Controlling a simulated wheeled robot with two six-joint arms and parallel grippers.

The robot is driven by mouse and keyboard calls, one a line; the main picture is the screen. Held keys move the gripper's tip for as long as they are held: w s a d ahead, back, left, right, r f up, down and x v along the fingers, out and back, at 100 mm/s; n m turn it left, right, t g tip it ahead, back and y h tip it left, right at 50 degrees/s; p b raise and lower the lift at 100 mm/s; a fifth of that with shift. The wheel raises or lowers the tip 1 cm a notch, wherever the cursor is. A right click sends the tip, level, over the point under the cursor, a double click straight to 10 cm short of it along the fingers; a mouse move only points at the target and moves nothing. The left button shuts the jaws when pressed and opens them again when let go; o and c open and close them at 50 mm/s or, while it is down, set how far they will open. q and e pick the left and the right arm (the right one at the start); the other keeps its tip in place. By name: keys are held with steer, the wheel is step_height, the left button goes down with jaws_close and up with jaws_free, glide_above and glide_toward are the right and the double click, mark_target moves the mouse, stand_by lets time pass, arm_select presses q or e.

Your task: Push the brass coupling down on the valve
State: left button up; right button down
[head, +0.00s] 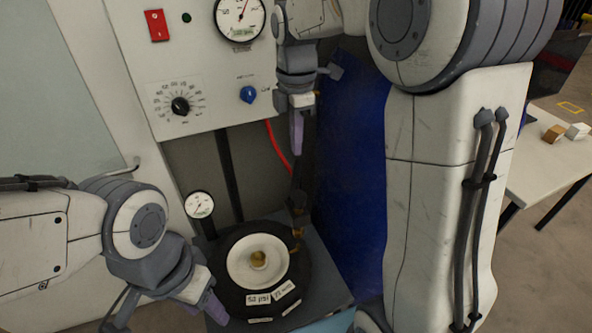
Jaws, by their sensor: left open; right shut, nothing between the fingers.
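A small brass fitting (298,232) shows at the right rim of a black tyre (229,284) with a white hub (240,270). A second small brass bit (296,248) shows just below it. At this size I cannot tell which is the coupling and which the valve. My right gripper (297,150) is shut and empty, pointing down above the brass pieces and apart from them. My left gripper (214,309) is open at the lower left of the tyre; I cannot tell whether it touches the tyre.
A white panel carries a red switch (156,25), a gauge (240,17), a black dial (180,106) and a blue knob (248,94). A red hose (276,144) hangs below it. A smaller gauge (199,204) stands left of the tyre. A white table (548,162) is at the right.

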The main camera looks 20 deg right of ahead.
mark_target(299, 197)
steer(key=shift+w+d+r, duration=0.1)
steer(key=shift+w+d, duration=0.05)
steer(key=shift+d, duration=0.15)
steer(key=shift+d, duration=0.1)
step_height(299, 197, down, 14)
steer(key=p, duration=0.3)
stand_by(0.4)
step_height(299, 197, down, 4)
steer(key=b, duration=0.2)
steer(key=shift+r+b, duration=0.1)
steer(key=shift+b, duration=0.25)
steer(key=shift+s, duration=0.2)
